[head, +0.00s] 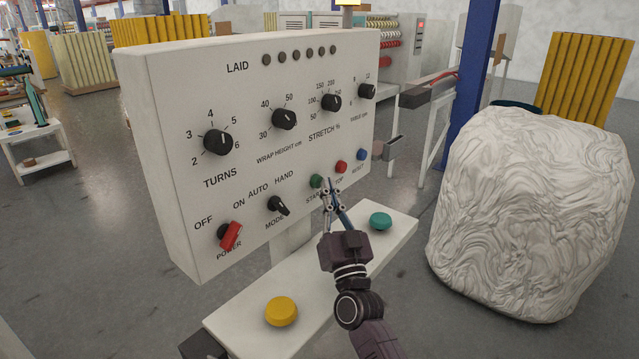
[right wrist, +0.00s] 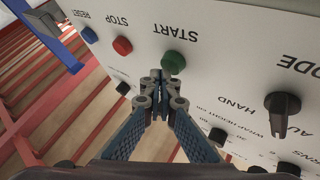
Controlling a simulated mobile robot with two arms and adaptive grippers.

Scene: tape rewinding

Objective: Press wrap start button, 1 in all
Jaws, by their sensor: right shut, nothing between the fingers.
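The panel (head: 180,120) faces me, with a row of push buttons at its lower right. The green START button (head: 316,181) sits left of the red STOP button (head: 341,167) and the blue RESET button (head: 362,154). My right gripper (head: 328,183) is shut and empty, its tips just right of the START button in the head view. In the right wrist view the green START button (right wrist: 174,62) lies just beyond the closed fingertips (right wrist: 158,76). I cannot tell whether they touch. The left gripper is not in view.
The panel also carries a red power switch (head: 230,235), a black mode knob (head: 278,206) and several dials. Below it, a white shelf (head: 330,265) bears a yellow button (head: 281,311) and a teal button (head: 381,221). A large wrapped bale (head: 530,210) stands at right.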

